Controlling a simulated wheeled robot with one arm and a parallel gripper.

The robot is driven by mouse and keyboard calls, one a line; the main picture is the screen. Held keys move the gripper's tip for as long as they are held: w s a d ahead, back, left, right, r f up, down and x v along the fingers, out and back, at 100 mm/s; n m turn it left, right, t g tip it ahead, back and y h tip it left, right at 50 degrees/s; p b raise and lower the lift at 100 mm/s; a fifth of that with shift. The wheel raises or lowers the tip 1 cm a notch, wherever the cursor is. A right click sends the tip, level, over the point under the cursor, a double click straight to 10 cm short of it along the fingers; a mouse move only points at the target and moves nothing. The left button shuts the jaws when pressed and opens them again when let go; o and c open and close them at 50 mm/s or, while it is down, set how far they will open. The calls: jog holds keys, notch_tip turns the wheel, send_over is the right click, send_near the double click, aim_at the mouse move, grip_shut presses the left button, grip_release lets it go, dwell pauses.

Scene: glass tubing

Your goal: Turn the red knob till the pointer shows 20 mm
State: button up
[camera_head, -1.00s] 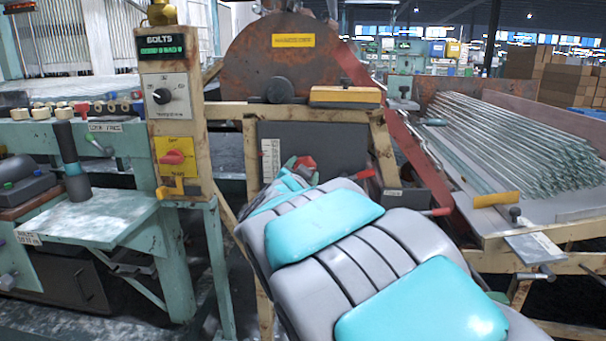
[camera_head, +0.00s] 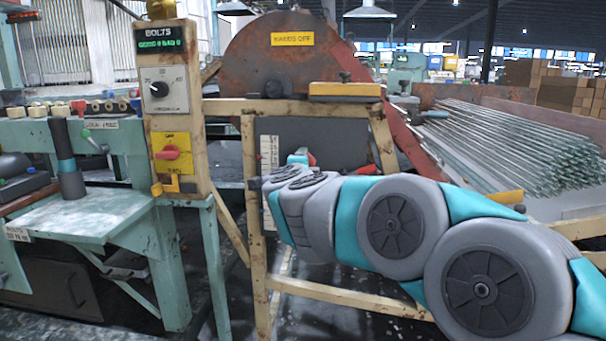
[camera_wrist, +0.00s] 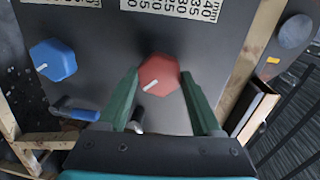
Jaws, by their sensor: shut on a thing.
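The red knob (camera_wrist: 159,74) sits on a dark panel and fills the gap between the green fingers of my gripper (camera_wrist: 158,75) in the wrist view. The fingers are shut on its two sides. A white mark on the knob's face points down and left in that view. A white number scale (camera_wrist: 170,7) runs along the top edge, partly cut off; I cannot make out a pointer on it. In the head view, the scale (camera_head: 269,160) stands upright on the panel, and my arm hides most of the panel and the knob.
A blue knob (camera_wrist: 52,60) and a blue-handled lever (camera_wrist: 75,112) are left of the red knob. A dark round knob (camera_wrist: 295,31) is at right. In the head view, a control box (camera_head: 171,105) stands left, and glass tubes (camera_head: 510,140) lie on a rack at right.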

jog(key=shift+f+m+t+y+b, duration=0.15)
jog(key=shift+m+y+b, duration=0.25)
jog(key=shift+m+b, duration=2)
jog(key=shift+f+m+t+y+b, duration=0.15)
jog(key=shift+m+y+b, duration=0.55)
jog(key=shift+m, duration=3)
jog(key=shift+h+b, duration=0.3)
jog(key=o, duration=1.4)
jog(key=shift+d+r, duration=0.1)
jog(key=shift+c, duration=0.2)
jog(key=shift+s, duration=0.1)
jog(key=s, duration=0.7)
jog(key=shift+s+d+r+p, duration=0.15)
jog(key=shift+s+p, duration=0.2)
jog(key=shift+p, duration=0.05)
